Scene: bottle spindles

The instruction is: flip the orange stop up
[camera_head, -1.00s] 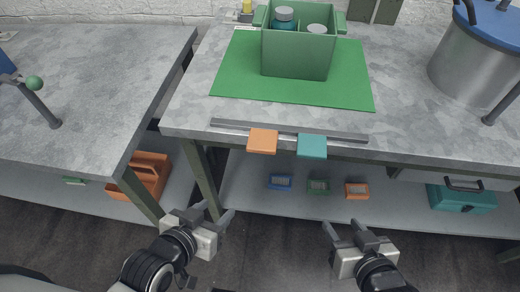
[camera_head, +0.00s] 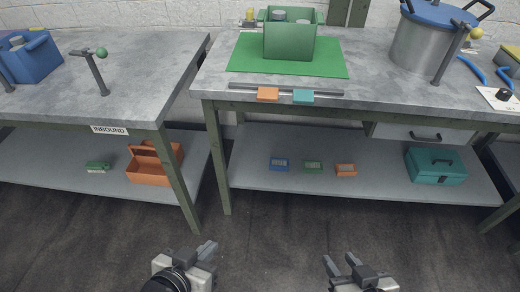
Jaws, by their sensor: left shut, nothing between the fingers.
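The orange stop (camera_head: 268,94) is a flat flap on a grey rail (camera_head: 240,86) along the front edge of the right-hand workbench. It seems to lie forward and down over the edge, as does the teal stop (camera_head: 303,97) just right of it. My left gripper (camera_head: 208,250) is shut and empty, low in the view, well in front of the bench. My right gripper (camera_head: 341,263) is open and empty, also low and apart from the bench. Neither gripper touches a stop.
A green bin (camera_head: 289,42) with bottles stands on a green mat (camera_head: 245,62) behind the rail. A large pot (camera_head: 420,45) stands right. The lower shelf holds small boxes and a teal case (camera_head: 436,166). Dark floor (camera_head: 270,225) lies open before the bench.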

